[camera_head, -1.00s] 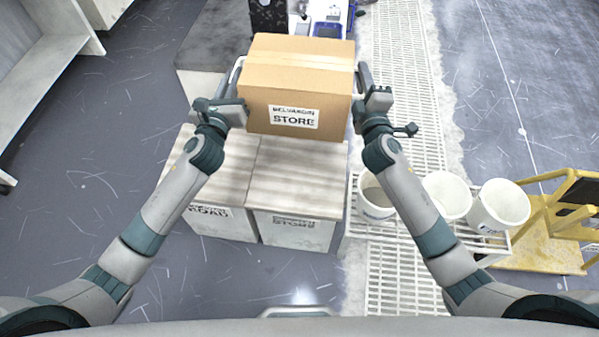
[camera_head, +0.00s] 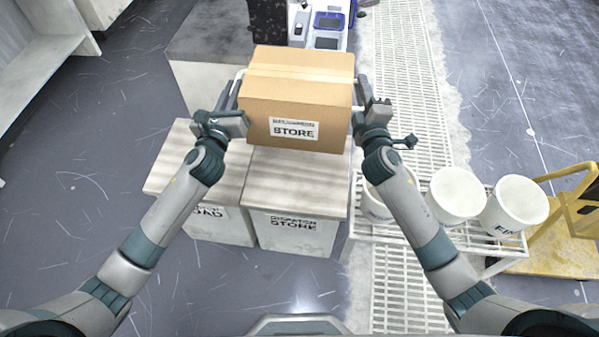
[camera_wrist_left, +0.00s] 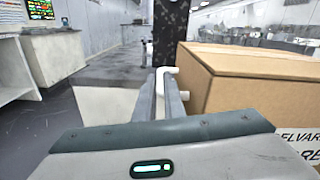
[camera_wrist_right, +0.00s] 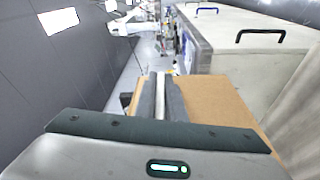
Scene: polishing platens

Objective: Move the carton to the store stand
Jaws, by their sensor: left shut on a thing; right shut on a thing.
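The brown carton (camera_head: 298,88) has a label ending in STORE on its near face and hangs level between my grippers. My left gripper (camera_head: 238,90) is shut on the white handle at the carton's left side; the handle also shows in the left wrist view (camera_wrist_left: 170,73). My right gripper (camera_head: 362,93) is shut at the carton's right side, its handle mostly hidden. The store stand (camera_head: 297,190), labelled DISPATCH STORE, has a bare pale top. The carton appears above its far part and hides its back edge; the height gap cannot be told.
A second stand (camera_head: 190,170), its label partly covered by my left arm, adjoins on the left with a bare top. White buckets (camera_head: 456,196) stand on a rack at the right, near a yellow step frame (camera_head: 570,235). A dark-topped bench (camera_head: 205,45) lies behind.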

